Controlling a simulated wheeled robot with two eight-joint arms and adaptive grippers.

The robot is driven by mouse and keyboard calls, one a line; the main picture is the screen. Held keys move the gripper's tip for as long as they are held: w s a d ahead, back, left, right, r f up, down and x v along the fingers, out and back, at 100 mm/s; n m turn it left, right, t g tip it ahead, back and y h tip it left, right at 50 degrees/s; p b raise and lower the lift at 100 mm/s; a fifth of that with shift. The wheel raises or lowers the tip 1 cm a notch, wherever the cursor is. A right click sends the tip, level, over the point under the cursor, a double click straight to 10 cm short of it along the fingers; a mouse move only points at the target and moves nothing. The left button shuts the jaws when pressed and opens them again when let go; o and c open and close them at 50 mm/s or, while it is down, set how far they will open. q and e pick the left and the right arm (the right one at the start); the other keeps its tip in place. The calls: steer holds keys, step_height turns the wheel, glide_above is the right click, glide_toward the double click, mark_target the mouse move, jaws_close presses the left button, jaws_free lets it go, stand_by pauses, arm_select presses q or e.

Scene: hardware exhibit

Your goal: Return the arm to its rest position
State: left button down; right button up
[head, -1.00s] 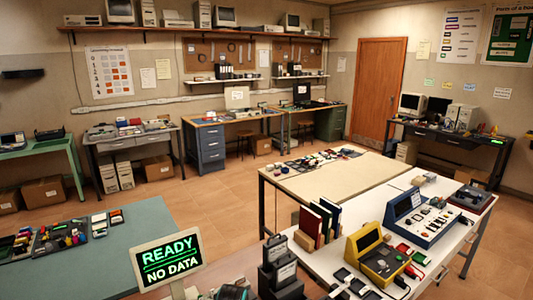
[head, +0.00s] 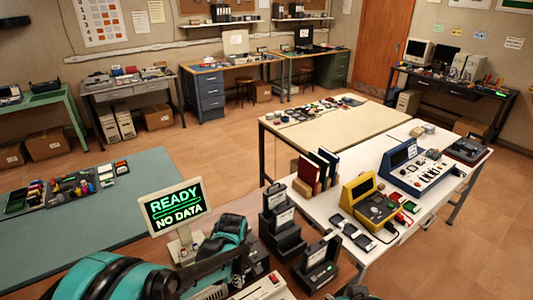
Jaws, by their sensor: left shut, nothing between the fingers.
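My left arm, teal and black, comes in from the lower left of the head view. My left gripper (head: 236,262) is at the bottom, just below the small sign reading "READY NO DATA" (head: 176,208) and left of the black upright holders (head: 280,222). Its fingers are shut and I see nothing held in them. The fingertips are hard to make out against the dark parts around them. My right gripper cannot be made out in this view.
A white table (head: 420,222) on the right bears a yellow device (head: 368,203), a blue console (head: 414,172) and books (head: 318,168). A teal table (head: 90,225) with small parts is at the left. Open tiled floor (head: 205,150) lies beyond.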

arm_select(q)
steer(key=shift+r, duration=0.15)
steer(key=s+a+r+m+t+b, duration=0.3)
steer(key=s+a+m, duration=0.1)
steer(key=s+m, duration=0.2)
steer(key=s+a+r+m+t+b, duration=0.3)
steer(key=s+a+m+t+b, duration=0.1)
steer(key=s+a+m, duration=0.1)
steer(key=s+m, duration=0.1)
steer(key=s, duration=0.1)
steer(key=shift+s+r+m, duration=0.25)
steer(key=shift+s+m, duration=0.1)
steer(key=shift+m, duration=0.05)
steer(key=shift+a, duration=0.1)
stand_by(1.5)
